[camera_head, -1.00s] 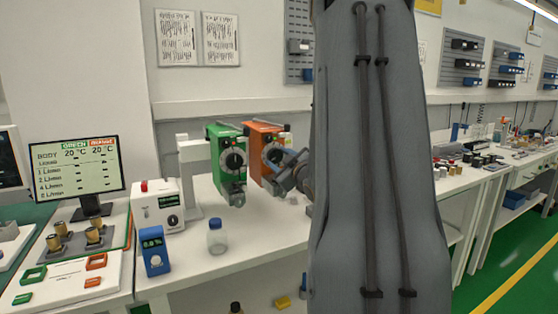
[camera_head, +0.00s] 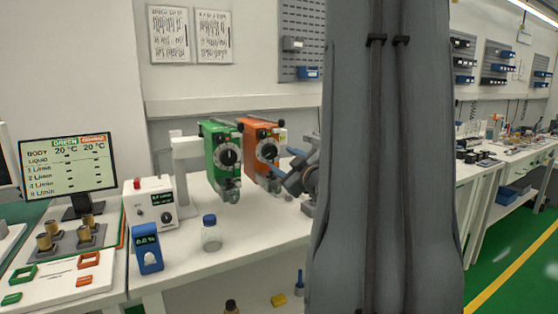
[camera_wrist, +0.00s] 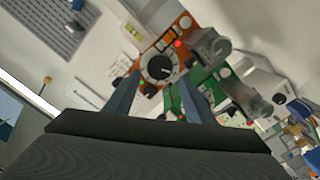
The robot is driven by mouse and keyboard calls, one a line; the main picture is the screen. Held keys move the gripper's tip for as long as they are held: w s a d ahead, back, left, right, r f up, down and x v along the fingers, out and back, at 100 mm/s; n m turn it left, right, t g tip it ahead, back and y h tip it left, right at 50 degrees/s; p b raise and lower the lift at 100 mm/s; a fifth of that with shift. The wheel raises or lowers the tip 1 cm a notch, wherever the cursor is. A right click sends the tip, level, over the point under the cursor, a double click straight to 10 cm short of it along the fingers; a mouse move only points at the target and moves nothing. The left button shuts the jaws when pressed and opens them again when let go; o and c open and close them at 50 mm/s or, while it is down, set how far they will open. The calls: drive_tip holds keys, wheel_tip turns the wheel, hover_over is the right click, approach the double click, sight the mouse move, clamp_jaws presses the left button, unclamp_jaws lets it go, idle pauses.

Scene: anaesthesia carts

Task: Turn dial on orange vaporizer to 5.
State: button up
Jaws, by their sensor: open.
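The orange vaporizer (camera_head: 260,150) hangs to the right of the green vaporizer (camera_head: 220,150) above the white bench. Its round dial (camera_head: 267,150) has a dark centre and pale rim; its setting is too small to read. In the wrist view the orange vaporizer (camera_wrist: 180,42) is tilted, and its dial (camera_wrist: 159,67) shows just beyond and between the fingers. My gripper (camera_wrist: 157,92) is open and empty, a short way from the dial. In the head view my gripper (camera_head: 290,165) is right of the orange vaporizer, partly hidden by my arm.
A monitor (camera_head: 68,165) stands at the left. A white box with a red button (camera_head: 150,203), a blue meter (camera_head: 147,250) and a blue-capped bottle (camera_head: 211,235) stand on the bench (camera_head: 240,235) before the vaporizers. My arm hides the bench's right part.

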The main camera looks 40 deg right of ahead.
sight(271, 153)
drive_tip(key=shift+s, duration=0.2)
drive_tip(key=shift+w+d+m+t+y+p, duration=0.1)
drive_tip(key=shift+w+d+m+y+p, duration=0.2)
drive_tip(key=shift+w+m+p, duration=1.55)
drive_tip(key=shift+w+d+m+t+y+p, duration=0.1)
drive_tip(key=shift+w+d+m+y+p, duration=0.4)
drive_tip(key=shift+m+p, duration=2.4)
drive_tip(key=shift+w+d+m+t+y+p, duration=0.15)
drive_tip(key=shift+w+m+p, duration=1.1)
drive_tip(key=shift+m, duration=2.4)
drive_tip(key=shift+w, duration=0.1)
drive_tip(key=c, duration=0.8)
